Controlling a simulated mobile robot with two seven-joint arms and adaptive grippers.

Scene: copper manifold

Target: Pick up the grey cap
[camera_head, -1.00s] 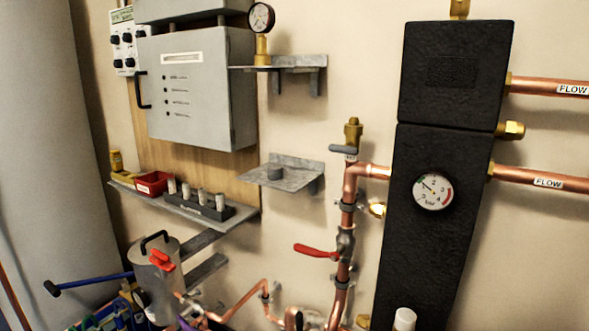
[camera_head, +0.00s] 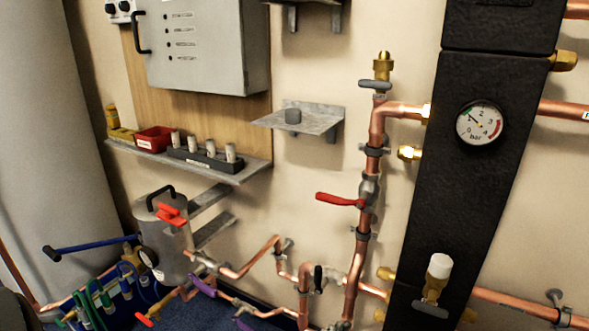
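The grey cap (camera_head: 293,116) is a small, short dark-grey cylinder. It stands on a small grey metal wall shelf (camera_head: 325,119) near the middle of the head view, with nothing touching its sides. Neither of my grippers shows in the head view, so their state is hidden.
Copper pipes with a red lever valve (camera_head: 340,200) rise right of the small shelf. A black insulated block with a gauge (camera_head: 479,123) stands farther right. A longer shelf at left holds a red bin (camera_head: 155,139) and a dark rack (camera_head: 205,158). A metal canister (camera_head: 163,234) is below.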

